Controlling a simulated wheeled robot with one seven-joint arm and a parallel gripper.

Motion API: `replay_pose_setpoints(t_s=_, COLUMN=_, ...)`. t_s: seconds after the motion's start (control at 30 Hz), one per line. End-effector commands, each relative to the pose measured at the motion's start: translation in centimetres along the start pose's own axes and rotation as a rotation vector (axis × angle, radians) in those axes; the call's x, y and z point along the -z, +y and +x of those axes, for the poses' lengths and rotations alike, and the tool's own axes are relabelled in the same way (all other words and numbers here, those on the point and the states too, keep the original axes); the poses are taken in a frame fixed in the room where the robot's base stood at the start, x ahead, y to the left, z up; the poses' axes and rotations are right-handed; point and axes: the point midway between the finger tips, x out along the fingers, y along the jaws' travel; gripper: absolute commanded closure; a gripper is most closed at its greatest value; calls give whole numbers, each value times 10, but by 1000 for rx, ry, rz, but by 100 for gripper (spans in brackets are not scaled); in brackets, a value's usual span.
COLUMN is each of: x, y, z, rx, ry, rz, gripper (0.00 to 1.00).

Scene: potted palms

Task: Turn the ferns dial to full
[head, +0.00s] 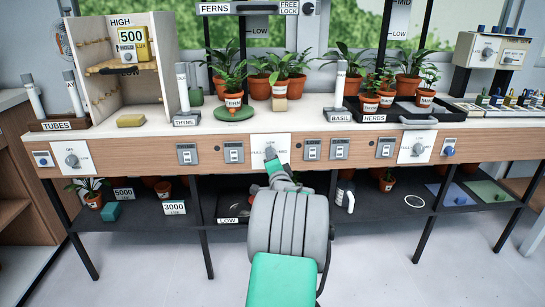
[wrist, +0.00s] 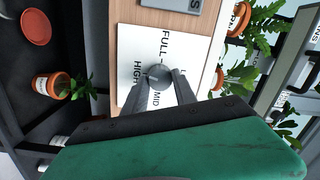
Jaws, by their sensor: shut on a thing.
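A white dial panel (head: 258,140) is on the wooden front of the bench, in the middle, below a FERNS sign (head: 215,8) on the frame above. In the wrist view the panel (wrist: 130,45) is seen sideways, with the words FULL, HIGH and MID readable around a round grey dial knob (wrist: 158,72). My gripper (head: 271,156) reaches this panel and mostly covers the knob in the head view. In the wrist view its two grey fingers (wrist: 160,84) are shut on the knob, one on each side. The knob's pointer direction cannot be told.
Other dials sit on the left panel (head: 72,160) and right panel (head: 418,149). Grey switches (head: 234,152) flank the middle panel. Potted palms (head: 233,103) stand on the bench top. A dark lower shelf (head: 145,210) holds pots and blocks.

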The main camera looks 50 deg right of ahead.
Motion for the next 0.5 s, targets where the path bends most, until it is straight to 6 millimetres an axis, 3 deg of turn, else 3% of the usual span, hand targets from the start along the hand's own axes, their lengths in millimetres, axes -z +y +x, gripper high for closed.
replay_pose_setpoints(t_s=0.5, x=0, y=-3, z=0, rx=38, ry=24, rz=488, gripper=100)
